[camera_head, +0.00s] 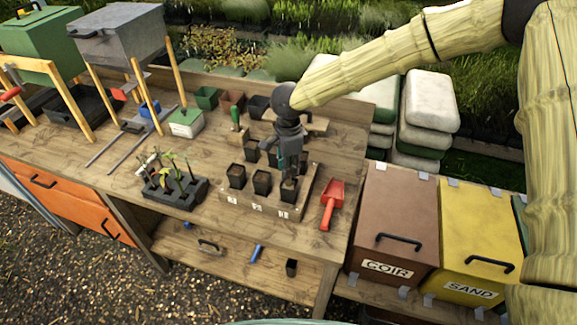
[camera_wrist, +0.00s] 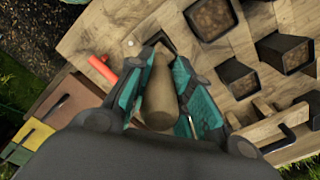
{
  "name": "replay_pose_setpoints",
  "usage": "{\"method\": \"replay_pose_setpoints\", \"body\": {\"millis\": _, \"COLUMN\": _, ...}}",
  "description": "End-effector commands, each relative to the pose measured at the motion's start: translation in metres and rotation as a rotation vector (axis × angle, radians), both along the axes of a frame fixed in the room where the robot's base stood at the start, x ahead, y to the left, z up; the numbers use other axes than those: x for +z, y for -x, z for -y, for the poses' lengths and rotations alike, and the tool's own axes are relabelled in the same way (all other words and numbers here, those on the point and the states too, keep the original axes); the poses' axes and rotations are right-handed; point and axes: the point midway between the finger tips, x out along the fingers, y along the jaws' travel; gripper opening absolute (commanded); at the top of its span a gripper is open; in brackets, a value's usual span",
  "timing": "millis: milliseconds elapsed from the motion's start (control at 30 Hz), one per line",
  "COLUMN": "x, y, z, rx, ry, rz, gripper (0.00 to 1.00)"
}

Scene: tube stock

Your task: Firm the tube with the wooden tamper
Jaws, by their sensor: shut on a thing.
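My gripper (camera_head: 290,160) is shut on the wooden tamper, above the front right of the tube board (camera_head: 244,208). In the wrist view the tamper (camera_wrist: 157,95) is a plain, rounded wooden piece between my gripper's teal fingers (camera_wrist: 162,75). Its far end points down at a dark square tube (camera_head: 288,193). The dark rim of that tube (camera_wrist: 160,41) shows just past the tamper. The tamper hides the tube's inside, so I cannot tell whether it touches the fill. Two other front tubes, the left one (camera_head: 237,177) and the middle one (camera_head: 262,183), hold brown fill.
A red scoop (camera_head: 332,202) lies just right of the board. A black tray of seedlings (camera_head: 175,190) stands to the left. More dark pots (camera_head: 251,151) stand behind the front row. Brown COIR (camera_head: 388,225) and yellow SAND (camera_head: 480,240) bins stand beyond the bench's right end.

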Motion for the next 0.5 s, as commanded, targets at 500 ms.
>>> {"method": "replay_pose_setpoints", "body": {"millis": 500, "x": 0.024, "y": 0.001, "z": 0.0, "rx": 0.0, "ry": 0.001, "rz": -0.002, "gripper": 0.0}}
